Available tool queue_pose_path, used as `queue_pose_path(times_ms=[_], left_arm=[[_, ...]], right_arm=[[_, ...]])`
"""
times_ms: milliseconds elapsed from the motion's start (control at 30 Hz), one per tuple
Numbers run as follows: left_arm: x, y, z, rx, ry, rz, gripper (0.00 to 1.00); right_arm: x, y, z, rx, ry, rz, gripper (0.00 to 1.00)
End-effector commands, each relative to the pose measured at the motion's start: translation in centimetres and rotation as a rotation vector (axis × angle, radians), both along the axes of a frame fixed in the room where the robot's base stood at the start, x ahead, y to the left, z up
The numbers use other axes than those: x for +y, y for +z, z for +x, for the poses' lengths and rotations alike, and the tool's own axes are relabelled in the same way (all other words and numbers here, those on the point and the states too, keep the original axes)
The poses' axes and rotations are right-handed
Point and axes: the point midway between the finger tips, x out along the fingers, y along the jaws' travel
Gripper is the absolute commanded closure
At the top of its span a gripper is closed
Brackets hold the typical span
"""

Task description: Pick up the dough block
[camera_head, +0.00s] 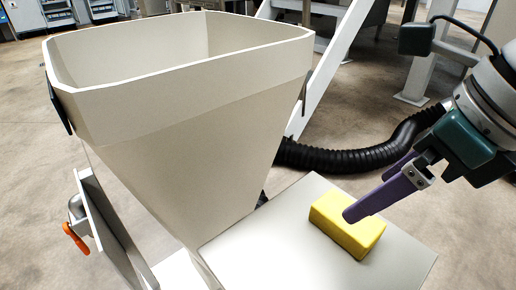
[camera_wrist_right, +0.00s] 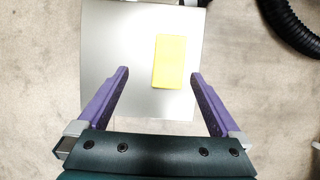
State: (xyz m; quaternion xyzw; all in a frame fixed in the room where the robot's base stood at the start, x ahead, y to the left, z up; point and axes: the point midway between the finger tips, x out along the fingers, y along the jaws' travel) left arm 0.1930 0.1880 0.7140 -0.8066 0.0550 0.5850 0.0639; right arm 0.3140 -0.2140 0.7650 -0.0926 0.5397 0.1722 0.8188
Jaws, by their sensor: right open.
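The yellow dough block (camera_head: 347,226) lies on a pale flat plate (camera_head: 262,246) to the right of the hopper. My right gripper (camera_head: 372,187) reaches in from the right with its purple fingers above the block, one fingertip overlapping it in the head view. In the right wrist view the dough block (camera_wrist_right: 169,62) lies ahead of the open fingers of the right gripper (camera_wrist_right: 160,74), nearer the right finger. Nothing is between the fingers. Whether a finger touches the block I cannot tell. My left gripper is not in view.
A large cream hopper (camera_head: 190,110) stands left of the plate, its rim well above it. A black corrugated hose (camera_head: 350,157) runs behind the plate. An orange-handled latch (camera_head: 76,236) sits at the lower left. Bare floor lies to the plate's right.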

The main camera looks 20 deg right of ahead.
Motion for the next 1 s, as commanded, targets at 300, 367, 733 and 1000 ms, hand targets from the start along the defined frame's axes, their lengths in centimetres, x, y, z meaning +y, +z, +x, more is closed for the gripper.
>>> queue_pose_path(times_ms=[300,367,733,1000], left_arm=[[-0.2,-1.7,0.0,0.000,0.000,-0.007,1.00],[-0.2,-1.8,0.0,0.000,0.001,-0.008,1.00],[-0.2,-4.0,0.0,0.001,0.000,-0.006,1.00],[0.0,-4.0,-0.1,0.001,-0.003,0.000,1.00]], right_arm=[[-0.4,-4.2,1.5,0.004,-0.011,-0.039,0.00],[-0.3,-4.6,1.7,0.002,-0.010,-0.037,0.00],[0.3,-9.2,3.6,0.003,-0.009,-0.035,0.00],[0.3,-9.4,3.7,0.004,-0.007,-0.036,0.00]])
